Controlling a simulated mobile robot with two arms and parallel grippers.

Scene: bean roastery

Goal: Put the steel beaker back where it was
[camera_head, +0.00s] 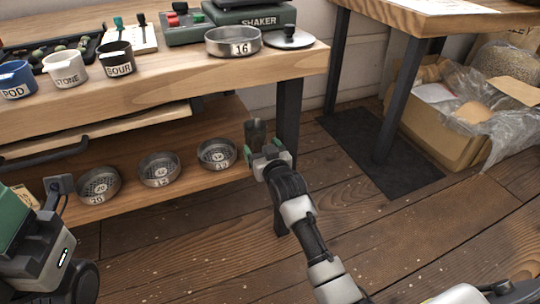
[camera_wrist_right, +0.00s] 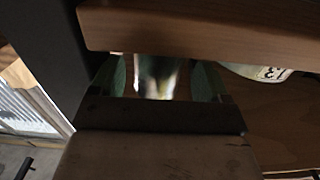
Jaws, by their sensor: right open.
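The steel beaker (camera_head: 255,132) stands at the right end of the lower shelf (camera_head: 130,205), by the dark table leg. My right gripper (camera_head: 262,150) is open at the beaker, its green-tipped fingers on either side of the beaker's lower part. The gripper hides the beaker's base. In the right wrist view, a shiny metal surface (camera_wrist_right: 155,78), likely the beaker, shows between the two green fingers; contact cannot be made out. What seems to be my left gripper (camera_head: 48,240) is cut off at the lower left, its jaws unclear.
Three numbered sieves (camera_head: 160,170) line the lower shelf left of the beaker. The wooden tabletop (camera_head: 165,80) overhangs it, carrying labelled cups (camera_head: 66,68), a sieve marked 16 (camera_head: 233,41) and the shaker (camera_head: 250,14). A cardboard box (camera_head: 440,130) sits at right. Floor in front is open.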

